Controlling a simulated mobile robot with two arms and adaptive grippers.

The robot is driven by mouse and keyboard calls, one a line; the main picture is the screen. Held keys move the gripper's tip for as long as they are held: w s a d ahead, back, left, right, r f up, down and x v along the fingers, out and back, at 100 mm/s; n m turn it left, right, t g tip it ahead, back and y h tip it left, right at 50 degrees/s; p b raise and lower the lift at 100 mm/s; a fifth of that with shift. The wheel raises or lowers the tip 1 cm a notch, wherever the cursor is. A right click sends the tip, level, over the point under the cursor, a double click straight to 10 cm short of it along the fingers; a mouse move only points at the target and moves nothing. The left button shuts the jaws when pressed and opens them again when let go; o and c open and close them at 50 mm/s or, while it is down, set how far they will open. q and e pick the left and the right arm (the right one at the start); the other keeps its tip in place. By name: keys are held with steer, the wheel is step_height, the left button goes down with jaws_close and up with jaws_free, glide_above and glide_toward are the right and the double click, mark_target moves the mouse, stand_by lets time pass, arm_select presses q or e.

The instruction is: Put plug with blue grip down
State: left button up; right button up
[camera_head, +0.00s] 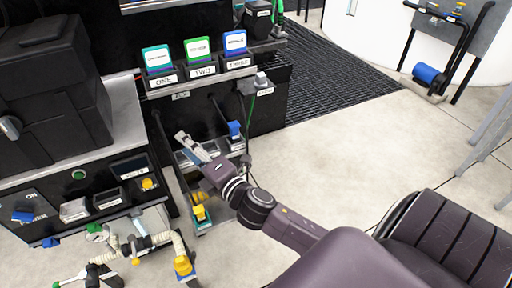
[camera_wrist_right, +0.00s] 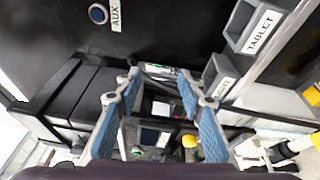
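A small blue piece (camera_head: 235,130), which looks like the blue-grip plug, stands at the right end of a low holder (camera_head: 212,148) under the labelled shelf. It is small, so its exact seating cannot be told. My right gripper (camera_head: 184,141) is left of the blue piece and apart from it, in front of the black panel. In the right wrist view its two blue-padded fingers (camera_wrist_right: 160,85) are spread wide, with nothing clearly held between them. No blue-grip plug can be made out in the wrist view. My left gripper is not in view.
A shelf (camera_head: 210,80) holds cards in slots labelled ONE, TWO and THREE. An AUX socket (camera_wrist_right: 97,13) is on the black panel. A black case (camera_head: 50,90) stands on the left bench. Hoses and yellow-handled valves (camera_head: 182,264) are low at left. Open floor (camera_head: 340,150) is right.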

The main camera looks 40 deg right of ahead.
steer(key=s+d+f+m+g+h, duration=0.2)
steer(key=s+f+m+g, duration=0.3)
steer(key=f, duration=0.6)
steer(key=s+d+f+m+g+h, duration=0.25)
steer(key=s+f+m, duration=0.45)
steer(key=f, duration=0.5)
steer(key=s+a+f+m+g+y, duration=0.1)
steer(key=s+a+f+m+g, duration=0.1)
steer(key=s, duration=0.4)
steer(key=s+a+f+m+g, duration=0.1)
steer(key=s+f+m+g, duration=0.1)
steer(key=s+f, duration=0.3)
steer(key=s+a+f+m+g+y, duration=0.1)
steer(key=s+a+f+m+g, duration=0.1)
steer(key=s, duration=0.5)
steer(key=shift+a+f+g+y, duration=0.35)
steer(key=shift+f+g, duration=0.55)
steer(key=shift+g, duration=0.05)
